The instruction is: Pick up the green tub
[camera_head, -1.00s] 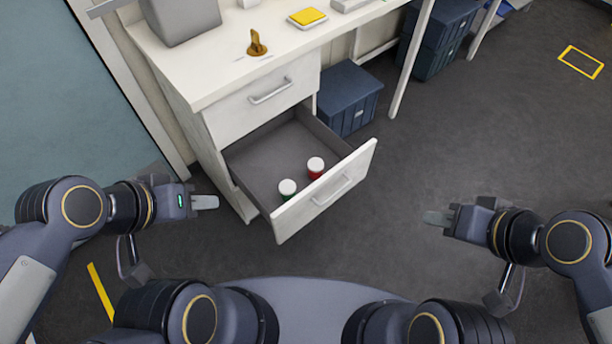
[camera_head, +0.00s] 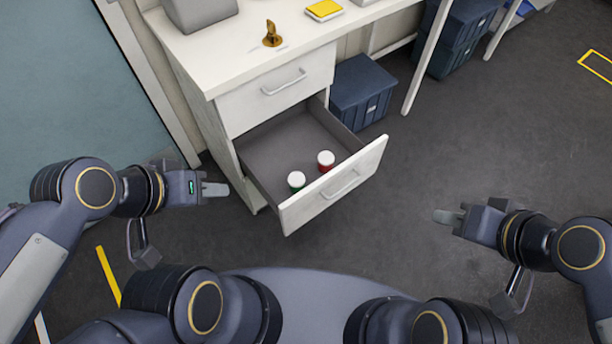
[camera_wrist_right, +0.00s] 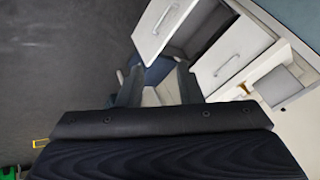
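The green tub (camera_head: 296,181) stands upright in the open lower drawer (camera_head: 338,190), near its front. Its white lid faces up and only a little green side shows. My left gripper (camera_head: 215,189) is left of the drawer, apart from it; whether its fingers are parted is unclear from this angle. My right gripper (camera_head: 447,216) is well right of the drawer, over the floor. In the right wrist view its two fingers (camera_wrist_right: 160,88) are apart with nothing between them.
A red tub (camera_head: 326,161) with a white lid stands close to the right of the green one. The upper drawer (camera_head: 275,88) is shut. A blue crate (camera_head: 361,92) sits beside the cabinet.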

